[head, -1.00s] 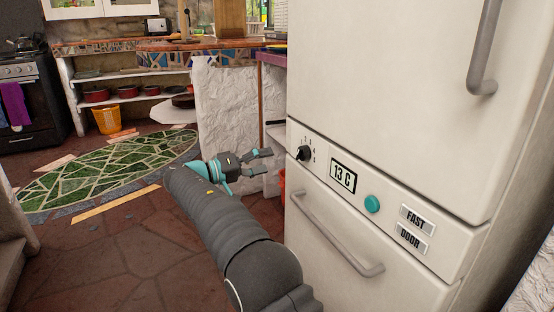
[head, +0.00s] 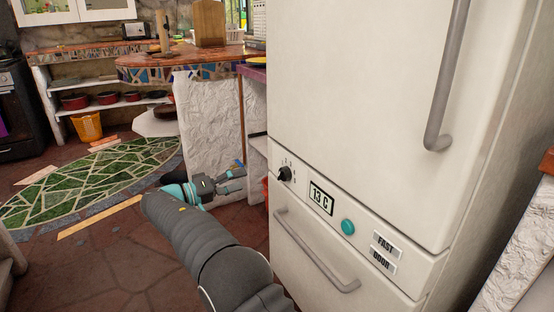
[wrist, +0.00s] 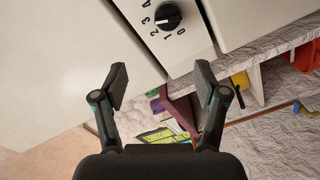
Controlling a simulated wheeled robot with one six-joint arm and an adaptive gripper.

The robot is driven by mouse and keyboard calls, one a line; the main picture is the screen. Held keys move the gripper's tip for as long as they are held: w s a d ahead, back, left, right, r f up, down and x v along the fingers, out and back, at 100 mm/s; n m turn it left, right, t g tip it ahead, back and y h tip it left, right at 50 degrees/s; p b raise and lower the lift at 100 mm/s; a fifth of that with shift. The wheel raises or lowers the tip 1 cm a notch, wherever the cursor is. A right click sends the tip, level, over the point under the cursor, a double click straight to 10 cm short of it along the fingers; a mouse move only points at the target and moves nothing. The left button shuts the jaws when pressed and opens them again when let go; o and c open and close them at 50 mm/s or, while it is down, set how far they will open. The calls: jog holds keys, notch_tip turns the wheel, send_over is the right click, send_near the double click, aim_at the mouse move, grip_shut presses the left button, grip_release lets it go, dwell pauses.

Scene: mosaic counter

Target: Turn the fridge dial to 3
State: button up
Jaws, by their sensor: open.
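The fridge dial (head: 285,174) is a round black knob on the white fridge's control panel, left of the display (head: 321,198) reading "13 C". In the wrist view the dial (wrist: 168,15) is at the top, with numbers 0 to 4 around part of it.
The panel also has a teal button (head: 348,227) and "FAST" and "DOOR" labels. A lower door handle (head: 316,252) and an upper handle (head: 441,80) stick out. A white textured counter wall (head: 212,120) stands behind my gripper. Open floor lies to the left.

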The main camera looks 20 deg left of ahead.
aim_at(279, 175)
jog(key=w+d+m, duration=0.1)
jog(key=w+d, duration=0.2)
jog(key=w+d+f+m+p, duration=0.1)
jog(key=w+d, duration=0.2)
jog(key=w+d+f+m, duration=0.1)
jog(key=w+d+m, duration=0.1)
jog(key=w+d, duration=0.1)
jog(key=shift+w+d, duration=0.1)
jog(key=shift+w, duration=0.45)
dwell(0.3)
jog(key=c, duration=1.1)
